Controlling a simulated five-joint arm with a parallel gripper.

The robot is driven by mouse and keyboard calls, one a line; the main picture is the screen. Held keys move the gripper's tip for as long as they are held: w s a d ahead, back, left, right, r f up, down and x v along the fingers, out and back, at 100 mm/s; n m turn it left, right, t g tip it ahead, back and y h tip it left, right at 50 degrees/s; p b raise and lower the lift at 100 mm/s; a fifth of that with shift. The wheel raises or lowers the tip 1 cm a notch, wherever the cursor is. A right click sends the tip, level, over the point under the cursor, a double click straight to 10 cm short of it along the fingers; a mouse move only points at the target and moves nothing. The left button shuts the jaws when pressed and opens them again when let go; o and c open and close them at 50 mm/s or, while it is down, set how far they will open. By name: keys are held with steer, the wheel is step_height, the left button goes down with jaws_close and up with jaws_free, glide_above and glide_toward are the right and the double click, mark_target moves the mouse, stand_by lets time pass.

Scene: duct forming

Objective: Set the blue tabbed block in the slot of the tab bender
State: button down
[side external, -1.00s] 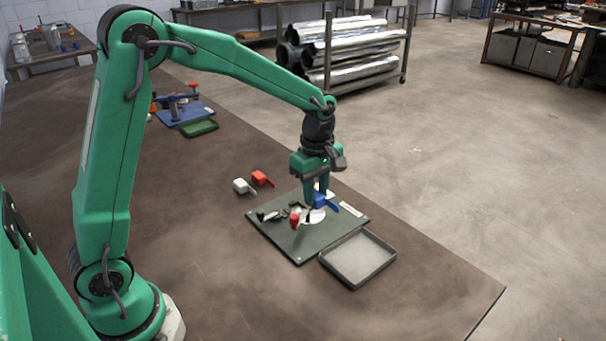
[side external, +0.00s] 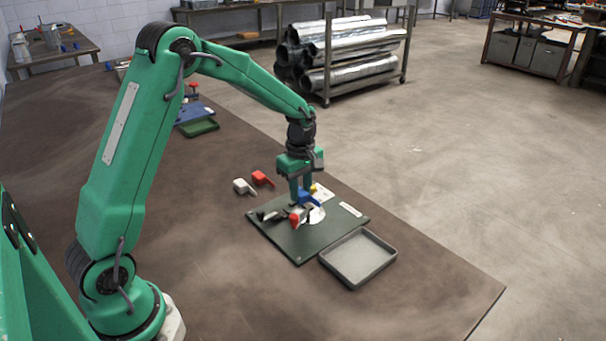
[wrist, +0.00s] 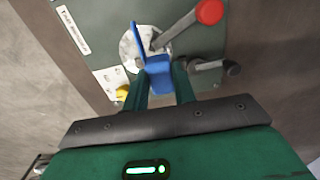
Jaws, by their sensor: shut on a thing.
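The blue tabbed block (wrist: 158,76) is between the two fingers of my gripper (wrist: 160,92) in the wrist view, its thin tab pointing away from the gripper. In the side view my gripper (side external: 302,196) is shut on the blue block (side external: 309,198), over the tab bender. The tab bender (side external: 292,245) is a dark green plate with a pale round disc (wrist: 140,42), a metal lever with a red knob (wrist: 209,11) and a black-tipped handle (wrist: 230,68). The slot is hidden by the block and fingers, so I cannot tell whether the block is seated.
A grey tray (side external: 358,257) lies against the plate's front right. A white tabbed block (side external: 243,186) and a red tabbed block (side external: 262,178) lie behind left of the plate. A blue fixture (side external: 194,113) and green tray (side external: 199,128) stand farther back. A yellow piece (wrist: 123,93) sits on the plate.

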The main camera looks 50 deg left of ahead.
mark_target(298, 213)
steer(key=shift+w+a+f, duration=0.3)
steer(key=shift+a+f, duration=0.2)
steer(key=shift+a, duration=0.35)
steer(key=shift+f, duration=2)
steer(key=shift+f, duration=0.3)
steer(key=c, duration=1.2)
jaws_free()
steer(key=shift+c, duration=0.2)
steer(key=shift+o, duration=0.5)
steer(key=shift+s, duration=0.15)
steer(key=shift+r, duration=0.15)
